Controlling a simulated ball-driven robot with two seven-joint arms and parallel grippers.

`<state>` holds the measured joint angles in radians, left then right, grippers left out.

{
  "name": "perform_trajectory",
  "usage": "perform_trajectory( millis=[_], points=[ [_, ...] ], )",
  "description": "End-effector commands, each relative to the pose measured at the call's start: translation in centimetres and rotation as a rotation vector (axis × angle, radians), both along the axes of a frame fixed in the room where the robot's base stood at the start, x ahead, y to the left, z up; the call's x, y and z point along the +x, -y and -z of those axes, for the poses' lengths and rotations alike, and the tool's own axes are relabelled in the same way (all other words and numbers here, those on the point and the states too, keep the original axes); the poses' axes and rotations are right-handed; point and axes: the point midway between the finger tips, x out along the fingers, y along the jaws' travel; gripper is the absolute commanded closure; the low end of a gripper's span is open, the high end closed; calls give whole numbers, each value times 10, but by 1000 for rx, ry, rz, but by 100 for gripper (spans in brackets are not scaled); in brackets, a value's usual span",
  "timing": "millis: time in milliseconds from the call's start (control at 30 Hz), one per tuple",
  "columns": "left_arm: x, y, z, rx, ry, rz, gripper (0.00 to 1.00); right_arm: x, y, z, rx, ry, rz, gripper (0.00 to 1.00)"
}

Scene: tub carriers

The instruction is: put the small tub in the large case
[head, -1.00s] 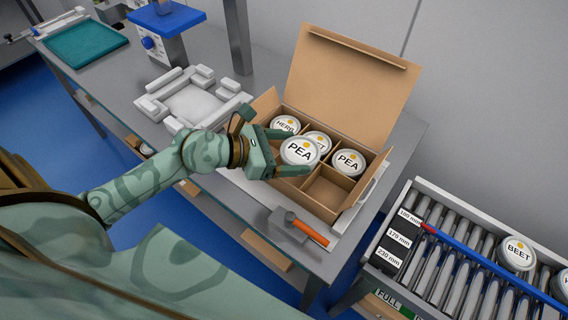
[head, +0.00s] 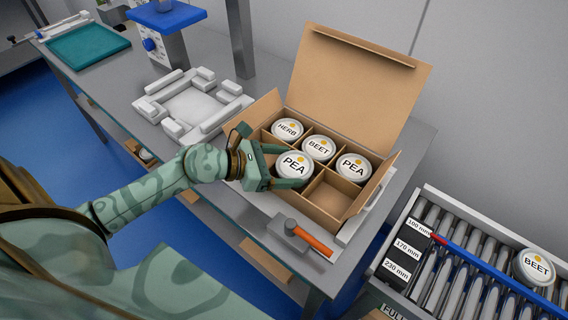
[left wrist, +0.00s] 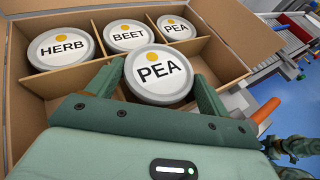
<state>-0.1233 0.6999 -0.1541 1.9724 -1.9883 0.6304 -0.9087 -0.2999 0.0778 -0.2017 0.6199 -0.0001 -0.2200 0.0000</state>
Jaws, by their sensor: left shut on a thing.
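My left gripper (head: 290,168) is shut on a white round tub with a PEA label (head: 294,165). The held tub is level, at the front middle compartment of the open cardboard case (head: 318,211). In the left wrist view the same tub (left wrist: 159,75) sits between the two fingers, its lid overlapping the dividers; its underside is hidden, so I cannot tell if it touches the floor. The case's back row holds a HERB tub (head: 287,129), a BEET tub (head: 318,148) and another PEA tub (head: 353,167). The front right compartment is empty.
The case's raised lid (head: 357,88) stands behind it. A tool with an orange handle (head: 314,242) lies in front of the case. A white fixture (head: 192,104) is to its left. A roller conveyor (head: 470,270) with another BEET tub (head: 534,267) is at right.

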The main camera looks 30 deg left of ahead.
Motion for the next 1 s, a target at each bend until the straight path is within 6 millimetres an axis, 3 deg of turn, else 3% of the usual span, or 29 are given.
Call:
perform_trajectory(
  millis=[333,367,400,833,1000],
  points=[
    [0,0,8,1,0,0,48,-1,4,4,-5,-3,1,64],
    [0,0,9,2,-2,1,12,-1,4,4,-5,-3,1,64],
    [-1,0,9,2,-2,1,1,-1,4,4,-5,-3,1,64],
    [-3,2,11,1,-10,5,0,-1,4,4,-5,-3,1,64],
    [-6,-1,-5,2,-11,4,0,1,3,-5,-4,3,1,64]
  ],
)
